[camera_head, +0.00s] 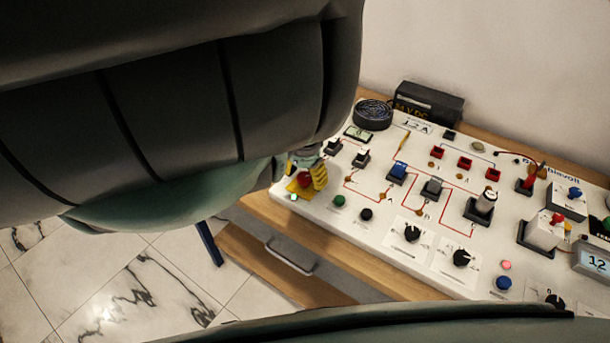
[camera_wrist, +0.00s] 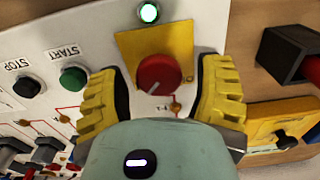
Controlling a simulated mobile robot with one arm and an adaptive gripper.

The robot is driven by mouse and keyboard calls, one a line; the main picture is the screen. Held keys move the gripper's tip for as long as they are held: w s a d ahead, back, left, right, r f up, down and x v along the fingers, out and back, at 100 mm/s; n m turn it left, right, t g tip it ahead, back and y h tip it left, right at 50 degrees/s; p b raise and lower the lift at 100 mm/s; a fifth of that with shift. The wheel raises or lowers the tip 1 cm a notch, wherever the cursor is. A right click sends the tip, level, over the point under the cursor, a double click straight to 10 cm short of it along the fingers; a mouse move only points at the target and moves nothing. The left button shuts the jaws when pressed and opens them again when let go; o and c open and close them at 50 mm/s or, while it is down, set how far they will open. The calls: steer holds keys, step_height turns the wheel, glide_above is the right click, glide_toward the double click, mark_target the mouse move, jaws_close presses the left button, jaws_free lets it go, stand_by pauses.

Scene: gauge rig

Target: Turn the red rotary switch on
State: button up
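The red rotary switch (camera_wrist: 158,72) sits on a yellow plate (camera_wrist: 184,42) in the wrist view. A pale mark on its knob points to the lower left of the picture. The red switch also shows in the head view (camera_head: 304,180), at the panel's near left corner. My gripper (camera_wrist: 161,70) is open, with one yellow ribbed finger on each side of the knob and a visible gap to both. In the head view my gripper (camera_head: 308,176) is at the switch, partly hidden by my arm. A small round lamp (camera_wrist: 149,13) beside the plate glows green.
A green START button (camera_wrist: 73,79) and a black STOP button (camera_wrist: 27,86) are left of the gripper in the wrist view. A dark box with a red part (camera_wrist: 290,55) lies to the right. The panel (camera_head: 385,215) carries several other switches and knobs.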

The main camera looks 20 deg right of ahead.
mark_target(304, 176)
steer(key=shift+o, duration=0.4)
step_height(304, 176, up, 6)
steer(key=shift+w+f, duration=0.1)
steer(key=shift+r, duration=0.85)
